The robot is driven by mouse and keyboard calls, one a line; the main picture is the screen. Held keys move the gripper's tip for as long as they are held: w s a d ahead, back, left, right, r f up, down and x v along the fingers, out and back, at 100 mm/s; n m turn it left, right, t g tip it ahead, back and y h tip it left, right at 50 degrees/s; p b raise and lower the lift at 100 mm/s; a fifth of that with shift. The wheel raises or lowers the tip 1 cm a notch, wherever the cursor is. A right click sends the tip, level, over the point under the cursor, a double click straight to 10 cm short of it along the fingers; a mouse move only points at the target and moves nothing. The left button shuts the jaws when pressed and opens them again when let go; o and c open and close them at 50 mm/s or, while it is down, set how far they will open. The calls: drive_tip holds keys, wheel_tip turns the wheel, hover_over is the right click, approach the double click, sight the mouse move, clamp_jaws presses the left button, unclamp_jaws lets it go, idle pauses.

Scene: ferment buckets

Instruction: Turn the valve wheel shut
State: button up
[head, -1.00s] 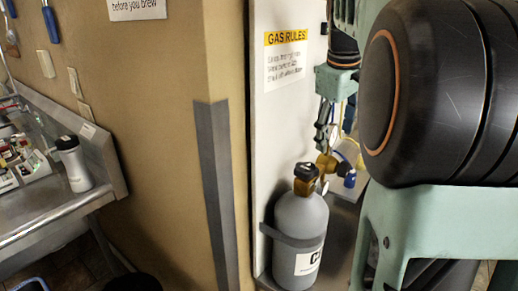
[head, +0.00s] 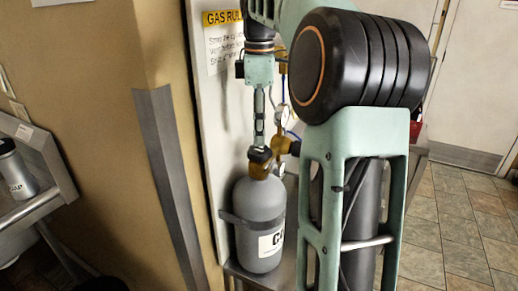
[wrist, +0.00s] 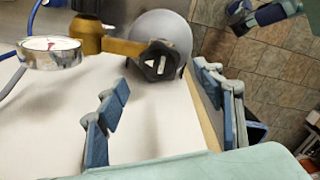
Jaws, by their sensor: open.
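The grey gas cylinder (head: 262,215) stands upright against the white panel, with a dark strap round it and a white label. Its brass valve (head: 259,171) carries a small black wheel (head: 260,155) on top. In the wrist view the black wheel (wrist: 160,61) has white marks on its face. My gripper (head: 259,138) points down just above the wheel. In the wrist view my gripper (wrist: 162,80) is open, with its two blue-grey fingers apart. The wheel lies just beyond the fingertips, between them in the picture, and nothing is held. Contact cannot be told.
A round gauge (wrist: 49,52) with a hose sits beside the brass fitting. A gas rules sign (head: 222,42) hangs on the panel behind. A wall corner with a grey guard (head: 168,180) stands left. Tiled floor (head: 460,230) is clear at right.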

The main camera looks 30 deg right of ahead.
sight(259, 150)
wheel_tip(259, 150, down, 6)
drive_tip(key=shift+r+b, duration=0.25)
drive_tip(key=shift+b, duration=0.15)
drive_tip(key=c, duration=1.2)
